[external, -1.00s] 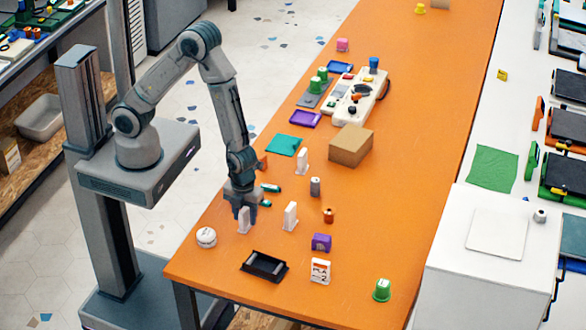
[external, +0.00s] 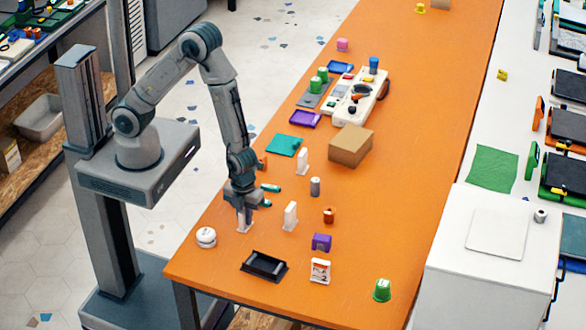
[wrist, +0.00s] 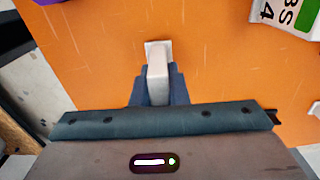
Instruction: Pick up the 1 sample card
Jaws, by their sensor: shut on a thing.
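My gripper (external: 244,212) points down near the left edge of the orange table and is shut on a white upright card (external: 244,224). In the wrist view the white card (wrist: 158,85) sits between the fingers (wrist: 158,92), with a flat white foot at its far end. Its face is turned away, so I cannot read its number. I cannot tell whether the foot touches the table. Another white upright card (external: 290,216) stands to the right. A third (external: 302,161) stands farther back. A card marked PLA 2 (external: 320,270) stands near the front.
A white round object (external: 206,237) lies left of the gripper, and a black tray (external: 264,265) lies in front. Teal cylinders (external: 270,188) lie close behind the gripper. A purple block (external: 321,242) and a cardboard box (external: 351,145) are to the right. An ABS 4 card (wrist: 285,14) shows in the wrist view.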

